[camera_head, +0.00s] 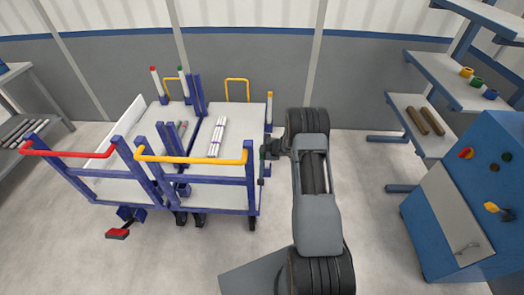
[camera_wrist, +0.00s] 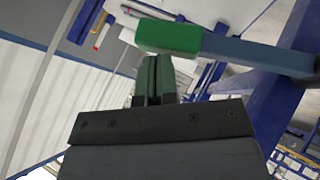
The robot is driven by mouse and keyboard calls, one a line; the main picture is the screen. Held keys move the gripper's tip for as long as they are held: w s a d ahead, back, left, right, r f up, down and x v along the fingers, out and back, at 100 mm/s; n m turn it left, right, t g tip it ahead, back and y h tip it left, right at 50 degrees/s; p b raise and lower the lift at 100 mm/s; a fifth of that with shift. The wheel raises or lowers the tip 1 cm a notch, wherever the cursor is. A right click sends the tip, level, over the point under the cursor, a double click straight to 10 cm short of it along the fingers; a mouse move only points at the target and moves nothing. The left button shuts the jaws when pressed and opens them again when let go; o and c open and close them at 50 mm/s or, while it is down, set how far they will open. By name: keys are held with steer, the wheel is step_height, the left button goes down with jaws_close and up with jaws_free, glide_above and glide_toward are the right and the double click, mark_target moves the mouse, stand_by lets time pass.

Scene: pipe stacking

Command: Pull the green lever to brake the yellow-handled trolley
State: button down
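The yellow-handled trolley (camera_head: 217,195) is a blue frame with a pale deck and a yellow handle bar (camera_head: 190,158). In the wrist view a green lever end (camera_wrist: 168,37) on a blue-grey bar (camera_wrist: 255,54) lies across, just beyond my fingertips. My gripper (camera_wrist: 154,62) has its two green-padded fingers close together, with nothing visible between them. Whether they touch the lever cannot be told. In the head view my gripper (camera_head: 265,152) is at the trolley's right side, and the lever there is too small to make out clearly.
A red-handled trolley (camera_head: 90,188) with a red pedal (camera_head: 117,234) stands directly left. Pale pipes (camera_head: 216,137) lie on the yellow-handled trolley. A shelf (camera_head: 440,80) and a blue cabinet (camera_head: 480,190) stand at right. The floor between them and my arm is clear.

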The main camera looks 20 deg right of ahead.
steer(key=shift+s+d+f, duration=0.1)
steer(key=shift+d+f, duration=0.05)
steer(key=shift+f, duration=0.2)
stand_by(0.3)
steer(key=s+d+r+p, duration=0.4)
steer(key=r+p, duration=0.3)
steer(key=r, duration=0.1)
steer(key=shift+r, duration=0.3)
stand_by(0.3)
